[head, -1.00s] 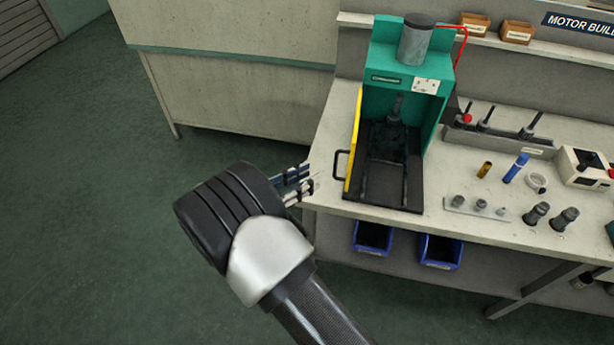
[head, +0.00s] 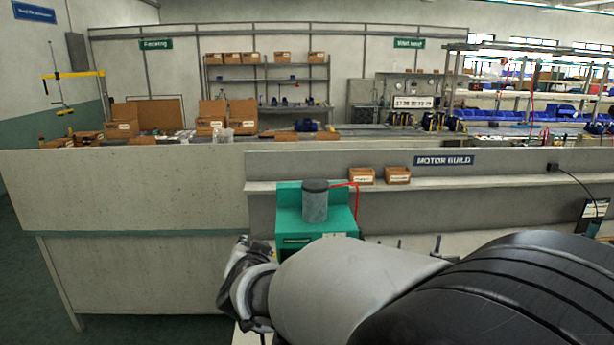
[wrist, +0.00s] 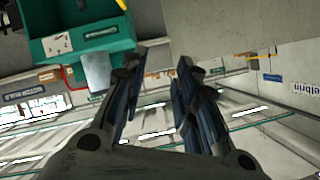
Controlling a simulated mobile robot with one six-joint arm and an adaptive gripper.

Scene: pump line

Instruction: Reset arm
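My arm crosses the lower right of the head view, large and close to the camera. Its far end lies in front of the left side of the green press (head: 317,222). The fingers cannot be made out in the head view. In the wrist view my gripper (wrist: 160,68) is open, with a clear gap between its two dark blue-grey fingers and nothing between them. The green press (wrist: 85,38) shows upside down at the upper left of the wrist view, apart from the fingers.
The motor build bench has a shelf (head: 300,187) with two small cardboard boxes (head: 380,175). A pale partition panel (head: 130,190) stands to the left. My arm hides most of the bench top. Green floor (head: 30,285) is open at the far left.

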